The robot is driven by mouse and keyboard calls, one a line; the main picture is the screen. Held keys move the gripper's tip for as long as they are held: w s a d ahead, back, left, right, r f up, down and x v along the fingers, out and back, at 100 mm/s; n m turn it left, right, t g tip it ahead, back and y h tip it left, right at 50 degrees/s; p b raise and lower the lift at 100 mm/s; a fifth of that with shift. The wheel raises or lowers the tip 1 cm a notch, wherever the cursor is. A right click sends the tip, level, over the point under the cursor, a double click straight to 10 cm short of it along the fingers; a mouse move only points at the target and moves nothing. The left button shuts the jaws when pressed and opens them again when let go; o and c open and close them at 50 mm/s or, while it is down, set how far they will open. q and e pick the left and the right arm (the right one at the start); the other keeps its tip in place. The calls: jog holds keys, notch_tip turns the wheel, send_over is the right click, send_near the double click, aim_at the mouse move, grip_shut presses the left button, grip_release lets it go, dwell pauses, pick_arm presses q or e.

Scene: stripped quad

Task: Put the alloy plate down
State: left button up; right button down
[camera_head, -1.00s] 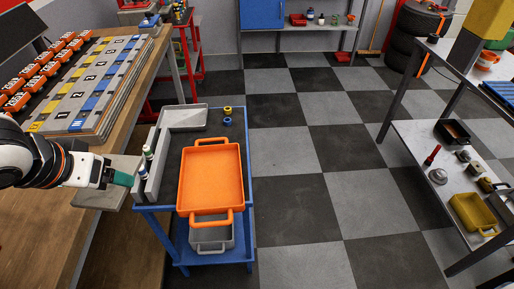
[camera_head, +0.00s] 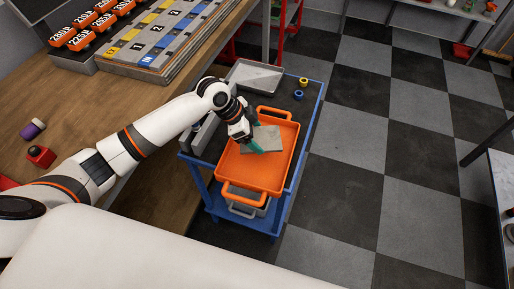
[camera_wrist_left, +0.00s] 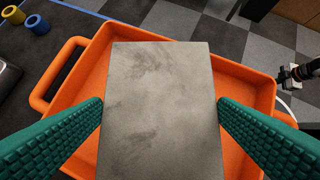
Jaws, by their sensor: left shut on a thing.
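The alloy plate (camera_wrist_left: 160,110) is a flat grey rectangle with dark smudges, and it fills the middle of the left wrist view. In the head view the plate (camera_head: 267,138) shows over the orange tray (camera_head: 246,181). My left gripper (camera_head: 256,145) reaches over the tray from the left. Its green fingers are shut on the plate, one at each side edge, as the left wrist view (camera_wrist_left: 160,113) shows. The tray's rim and handles show around the plate. I cannot tell whether the plate touches the tray floor. My right gripper is not in the head view.
The tray sits on a blue cart (camera_head: 308,125) with a grey metal tray (camera_head: 255,76) at its back. A yellow ring (camera_head: 304,81) and a blue ring (camera_head: 298,95) lie beside it. A wooden bench (camera_head: 150,100) stands left.

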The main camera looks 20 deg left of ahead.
pick_arm(q)
jog(key=shift+f, duration=3.25)
jog(key=shift+f, duration=0.2)
jog(key=o, duration=1.1)
jog(key=shift+r, duration=0.1)
jog(key=shift+r, duration=0.2)
jog(key=v, duration=1.1)
jog(key=shift+s+a+r, duration=0.1)
jog(key=shift+a+r, duration=0.1)
jog(key=shift+r, duration=0.15)
